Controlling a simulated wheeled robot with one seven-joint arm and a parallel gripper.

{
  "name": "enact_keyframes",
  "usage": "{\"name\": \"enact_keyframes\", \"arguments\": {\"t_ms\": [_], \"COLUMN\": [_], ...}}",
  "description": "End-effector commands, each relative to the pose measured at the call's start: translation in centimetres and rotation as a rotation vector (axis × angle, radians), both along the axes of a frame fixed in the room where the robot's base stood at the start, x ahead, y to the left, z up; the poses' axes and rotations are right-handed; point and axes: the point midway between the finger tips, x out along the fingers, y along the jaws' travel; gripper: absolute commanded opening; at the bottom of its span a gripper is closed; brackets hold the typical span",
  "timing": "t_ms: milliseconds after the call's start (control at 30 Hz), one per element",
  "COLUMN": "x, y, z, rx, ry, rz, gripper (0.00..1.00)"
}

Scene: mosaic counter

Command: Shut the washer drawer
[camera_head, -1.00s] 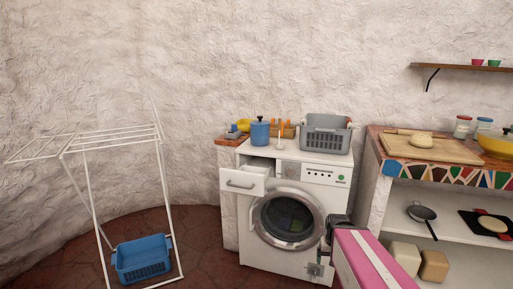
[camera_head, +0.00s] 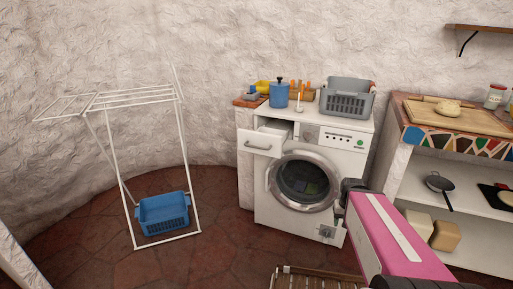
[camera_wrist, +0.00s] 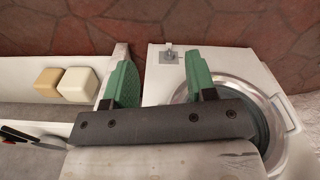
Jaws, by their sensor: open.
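The white washer (camera_head: 257,185) stands against the wall. Its drawer (camera_head: 262,146), at the top left of its front, is pulled out, with its handle facing forward. The round door (camera_head: 305,180) below the drawer looks shut. My gripper shows in the wrist view (camera_wrist: 158,84) with two green fingers spread apart and nothing between them. The washer's door ring (camera_wrist: 262,105) lies beyond the right finger there. In the head view, my pink arm link and dark wrist are at the washer's lower right, away from the drawer; the fingertips are hidden. The drawer is not in the wrist view.
A grey basket (camera_head: 347,104), a blue pot (camera_head: 279,95) and a white candle stand on the washer. A drying rack (camera_head: 125,96) and blue basket (camera_head: 163,213) stand left. A shelf counter (camera_head: 455,130) is close on the right. Floor before the washer's left is clear.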

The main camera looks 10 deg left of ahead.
Motion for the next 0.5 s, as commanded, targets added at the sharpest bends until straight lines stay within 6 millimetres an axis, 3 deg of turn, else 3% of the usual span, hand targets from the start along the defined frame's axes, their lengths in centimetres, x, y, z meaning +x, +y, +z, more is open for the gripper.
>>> {"name": "enact_keyframes", "arguments": {"t_ms": [33, 133, 500], "x": [0.1, 0.4, 2.8], "y": [0.3, 0.9, 5.4], "z": [0.0, -0.1, 1.1], "rx": [-0.016, -0.082, -0.49], "ry": [-0.001, -0.003, -0.003], "rz": [0.026, 0.118, 0.673], "gripper": [0.34, 0.02, 0.0]}}
